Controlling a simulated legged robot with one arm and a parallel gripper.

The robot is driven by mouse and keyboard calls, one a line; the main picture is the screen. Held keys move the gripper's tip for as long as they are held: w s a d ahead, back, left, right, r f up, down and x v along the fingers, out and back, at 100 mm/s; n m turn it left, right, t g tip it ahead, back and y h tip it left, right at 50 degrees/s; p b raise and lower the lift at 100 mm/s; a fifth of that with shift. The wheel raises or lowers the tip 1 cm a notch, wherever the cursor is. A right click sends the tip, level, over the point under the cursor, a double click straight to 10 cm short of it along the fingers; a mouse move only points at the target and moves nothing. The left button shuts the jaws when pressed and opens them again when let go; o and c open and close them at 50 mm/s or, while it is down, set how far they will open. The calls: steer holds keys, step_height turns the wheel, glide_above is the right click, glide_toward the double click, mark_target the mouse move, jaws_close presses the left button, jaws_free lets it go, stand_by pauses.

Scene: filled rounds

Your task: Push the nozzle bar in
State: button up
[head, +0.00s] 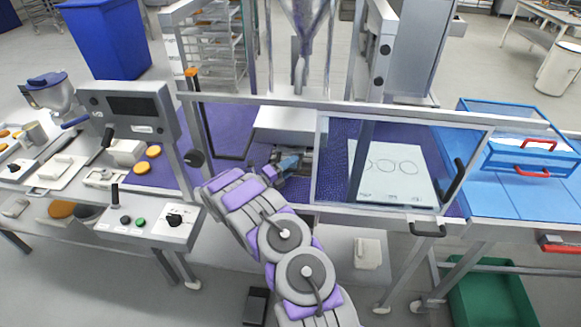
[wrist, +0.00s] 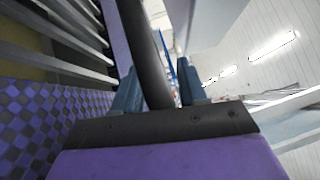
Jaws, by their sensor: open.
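A white block (head: 289,123) sits below the metal hopper (head: 308,25) in the head view; it may be the nozzle bar, but I cannot tell for sure. My gripper (head: 290,165) is just in front of and below this block, behind the front frame. In the wrist view my gripper (wrist: 158,92) has its two blue-grey fingers apart. A dark round bar (wrist: 143,45) runs up between the fingers; I cannot tell whether it touches them. What that bar belongs to is hidden.
A clear panel (head: 340,165) with a black handle (head: 453,182) covers the right side, over a sheet with drawn circles (head: 400,185). A control box (head: 128,108) stands left. A blue clear-lidded bin (head: 510,125) is at right. Pale slats (wrist: 65,30) lie left in the wrist view.

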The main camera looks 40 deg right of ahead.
steer(key=shift+r, duration=0.6)
steer(key=s+a+r+p, duration=0.3)
steer(key=s+a, duration=0.6)
steer(key=s, duration=0.3)
steer(key=shift+s+a+r, duration=0.15)
steer(key=shift+s+r, duration=0.15)
steer(key=shift+s, duration=0.1)
